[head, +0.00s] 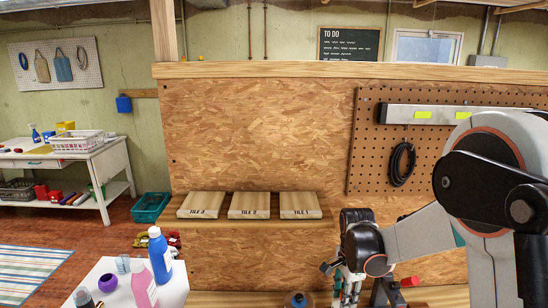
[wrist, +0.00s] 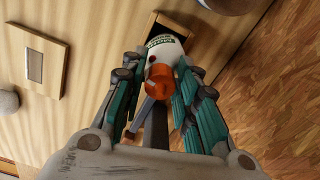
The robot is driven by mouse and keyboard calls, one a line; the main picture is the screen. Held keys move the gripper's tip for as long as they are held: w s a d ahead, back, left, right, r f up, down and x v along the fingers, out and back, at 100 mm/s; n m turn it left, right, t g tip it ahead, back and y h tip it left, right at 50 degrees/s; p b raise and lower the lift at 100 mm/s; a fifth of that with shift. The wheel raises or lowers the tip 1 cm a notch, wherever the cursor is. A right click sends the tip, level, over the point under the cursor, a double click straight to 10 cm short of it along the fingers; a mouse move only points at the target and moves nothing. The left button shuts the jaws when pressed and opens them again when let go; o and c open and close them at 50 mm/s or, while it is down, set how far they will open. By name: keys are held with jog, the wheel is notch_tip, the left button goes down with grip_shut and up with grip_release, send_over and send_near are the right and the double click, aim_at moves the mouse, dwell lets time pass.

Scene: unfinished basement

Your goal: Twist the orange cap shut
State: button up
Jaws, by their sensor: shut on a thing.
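In the wrist view a white bottle (wrist: 165,47) with a dark printed label lies beyond an orange cap (wrist: 160,82). My gripper (wrist: 158,72) has its teal fingers on both sides of the cap, shut on it. The fingers hide parts of the cap's sides, and I cannot tell how tightly the cap sits on the bottle. In the head view my gripper (head: 347,285) is low, right of centre, at the front of the workbench. The cap and bottle cannot be made out clearly there.
Three wooden tiles, including a left tile (head: 202,205), lie on a shelf (head: 210,225) behind. A dark clamp-like tool with a red end (head: 410,282) stands right of my gripper. A rounded object (head: 298,299) is to its left. A white table (head: 178,286) holds a blue bottle (head: 158,255) and pink bottle (head: 145,288).

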jog(key=m, duration=0.4)
jog(key=shift+f+b, duration=0.1)
jog(key=shift+b, duration=0.3)
jog(key=shift+c, duration=0.5)
jog(key=shift+m, duration=0.6)
jog(key=m, duration=0.3)
jog(key=shift+b, duration=0.3)
jog(key=o, duration=0.8)
